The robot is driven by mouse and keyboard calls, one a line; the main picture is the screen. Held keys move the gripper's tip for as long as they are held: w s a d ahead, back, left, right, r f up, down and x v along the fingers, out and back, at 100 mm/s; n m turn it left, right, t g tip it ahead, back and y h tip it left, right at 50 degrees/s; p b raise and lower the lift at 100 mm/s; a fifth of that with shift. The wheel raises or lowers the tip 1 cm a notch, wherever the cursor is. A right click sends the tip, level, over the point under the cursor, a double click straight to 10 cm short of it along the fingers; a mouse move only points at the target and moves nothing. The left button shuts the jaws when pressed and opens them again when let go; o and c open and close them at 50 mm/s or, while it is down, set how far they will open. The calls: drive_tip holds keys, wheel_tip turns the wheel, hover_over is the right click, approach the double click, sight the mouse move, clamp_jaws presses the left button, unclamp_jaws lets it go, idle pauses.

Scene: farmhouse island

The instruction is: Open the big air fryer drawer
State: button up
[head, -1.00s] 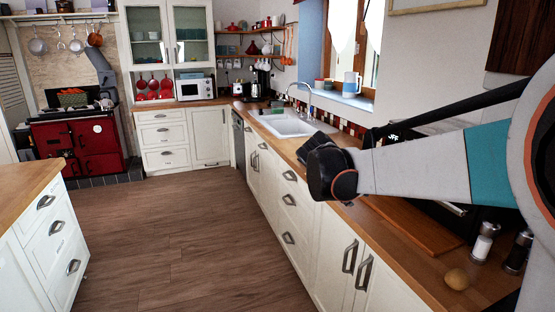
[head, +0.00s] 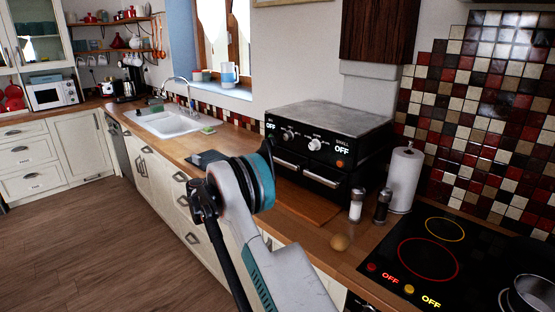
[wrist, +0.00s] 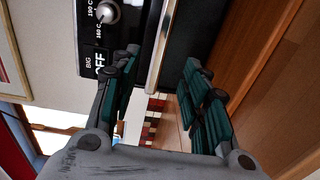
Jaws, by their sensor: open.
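The air fryer (head: 325,112) is a black box with a worn grey top, standing on the counter against the wall. Its front has knobs, OFF displays and two silver handles. The big drawer's handle (head: 288,164) is the left one, and the drawer looks shut. In the wrist view this handle (wrist: 160,48) runs between the open fingers of my gripper (wrist: 160,62), under the BIG label. The view is turned sideways. The gripper is empty, close to the drawer front; I cannot tell whether it touches. In the head view my arm hides most of the gripper.
A wooden board (head: 305,204) lies before the fryer. A salt shaker (head: 356,205), a pepper mill (head: 382,206), a paper roll (head: 403,180) and a potato-like item (head: 341,242) stand to the right, beside the hob (head: 435,245). The sink (head: 165,122) is left.

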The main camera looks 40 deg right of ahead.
sight(276, 161)
drive_tip(key=d+b, duration=0.1)
drive_tip(key=d, duration=0.8)
drive_tip(key=w+d+b, duration=0.1)
drive_tip(key=d, duration=0.4)
drive_tip(key=shift+w+d+f+b, duration=0.1)
drive_tip(key=shift+f+b, duration=0.25)
clamp_jaws()
